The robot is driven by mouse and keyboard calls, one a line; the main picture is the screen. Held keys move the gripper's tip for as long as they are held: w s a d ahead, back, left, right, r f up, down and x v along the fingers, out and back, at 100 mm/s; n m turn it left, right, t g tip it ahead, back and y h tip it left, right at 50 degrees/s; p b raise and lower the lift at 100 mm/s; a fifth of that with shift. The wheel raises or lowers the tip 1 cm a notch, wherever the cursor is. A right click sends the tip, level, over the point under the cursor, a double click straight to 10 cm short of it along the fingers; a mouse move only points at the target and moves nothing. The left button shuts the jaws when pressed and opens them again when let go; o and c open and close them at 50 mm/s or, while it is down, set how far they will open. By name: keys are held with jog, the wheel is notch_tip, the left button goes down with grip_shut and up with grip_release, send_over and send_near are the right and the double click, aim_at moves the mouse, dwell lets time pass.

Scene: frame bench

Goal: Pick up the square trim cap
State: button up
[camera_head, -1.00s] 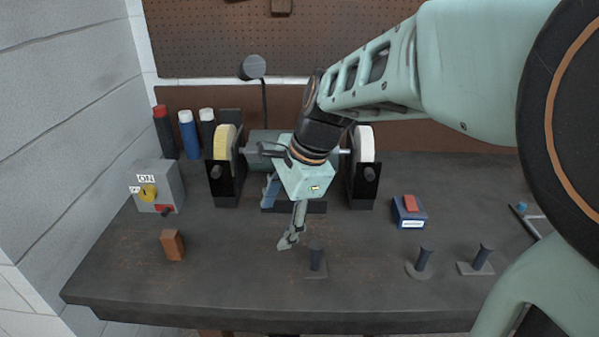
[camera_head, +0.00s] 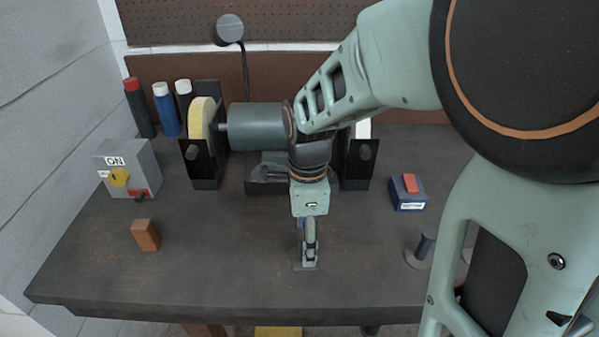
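A small piece with a flat, square-looking base (camera_head: 305,267) is on the bench near its front edge, under my gripper (camera_head: 309,254). My gripper points down with its fingertips at this piece. The fingers hide most of its upright stem, and I cannot tell whether they grip it. A similar piece with a round base (camera_head: 419,254) and dark post stands to the right. A further piece (camera_head: 467,256) at the far right is almost wholly hidden by my arm, so its base shape cannot be made out.
A bench grinder (camera_head: 255,130) stands behind my gripper. A grey switch box (camera_head: 128,166) and a brown block (camera_head: 146,235) are at the left. A blue box with a red top (camera_head: 408,193) is at the right.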

notch_tip(320, 180, down, 5)
jog(key=shift+a+f, duration=0.1)
jog(key=shift+a, duration=0.05)
jog(key=c, duration=1.3)
